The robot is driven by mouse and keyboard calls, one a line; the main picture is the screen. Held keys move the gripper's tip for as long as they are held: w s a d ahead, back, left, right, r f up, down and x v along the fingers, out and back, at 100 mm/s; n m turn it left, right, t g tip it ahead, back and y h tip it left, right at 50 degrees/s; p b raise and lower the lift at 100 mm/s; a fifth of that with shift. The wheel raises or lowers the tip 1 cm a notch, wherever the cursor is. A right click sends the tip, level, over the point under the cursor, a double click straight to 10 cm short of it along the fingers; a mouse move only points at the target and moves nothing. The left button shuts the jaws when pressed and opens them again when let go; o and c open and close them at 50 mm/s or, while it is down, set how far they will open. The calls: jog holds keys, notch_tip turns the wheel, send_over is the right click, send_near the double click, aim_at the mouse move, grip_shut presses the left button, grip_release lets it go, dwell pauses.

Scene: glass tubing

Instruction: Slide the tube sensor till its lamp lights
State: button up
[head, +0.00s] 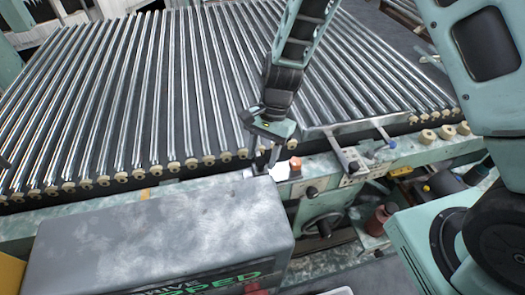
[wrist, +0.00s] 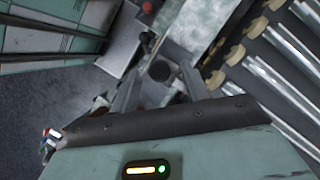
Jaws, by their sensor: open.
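My gripper (head: 267,163) points down over the green front rail of the roller bed, just behind the grey box in the head view. In the wrist view its two fingers (wrist: 161,74) stand apart, with nothing seen held between them. A small block with an orange top (head: 295,163) sits on the rail just right of my gripper. I cannot tell for certain whether it is the tube sensor, and no lit sensor lamp is clear.
A large grey box (head: 165,235) stands in front of the rail. Metal rollers (head: 125,90) fill the area behind it. A metal bracket (head: 345,155) with a blue knob (head: 392,144) projects right of my gripper. A black knob (head: 312,192) and a handwheel (head: 323,226) are below.

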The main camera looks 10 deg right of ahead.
jog(key=shift+f, duration=0.1)
grip_shut()
jog(key=shift+d, duration=0.3)
grip_release()
jog(key=b+v, duration=0.3)
jog(key=v, duration=1.4)
jog(key=shift+r, duration=0.2)
jog(key=s+a+f+n+t+h+b, duration=0.1)
jog(key=s+n, duration=0.7)
jog(key=s, duration=0.4)
jog(key=s+a+f+n+t+h+b, duration=0.1)
jog(key=s+f+n+t+b, duration=0.1)
jog(key=s+n, duration=0.6)
jog(key=s, duration=0.3)
jog(key=shift+s+n+h, duration=0.3)
jog(key=shift+s+n, duration=0.1)
